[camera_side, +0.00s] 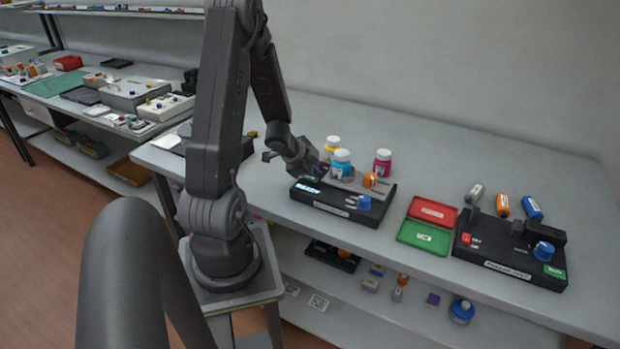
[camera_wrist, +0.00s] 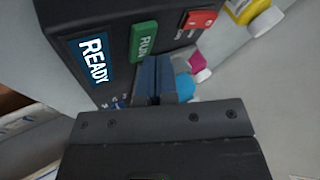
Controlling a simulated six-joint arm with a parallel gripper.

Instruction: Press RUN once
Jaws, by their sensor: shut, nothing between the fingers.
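The black station (camera_side: 340,200) stands on the table with a lit READY display (camera_wrist: 94,58) on its side. Its green RUN button (camera_wrist: 143,40) shows clearly in the wrist view, between the display and a red button (camera_wrist: 199,19). My gripper (camera_wrist: 155,62) is shut and empty, with its fingertips close to the lower edge of RUN. I cannot tell whether they touch it. In the side view my gripper (camera_side: 312,168) is over the station's back left end and partly hides that area.
Yellow (camera_side: 332,145), cyan (camera_side: 341,160) and magenta (camera_side: 382,161) bottles stand around the station. Red (camera_side: 433,211) and green (camera_side: 424,236) trays lie to its right. A second black station (camera_side: 510,264) with a green button (camera_side: 554,272) stands further right, with cartridges behind it.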

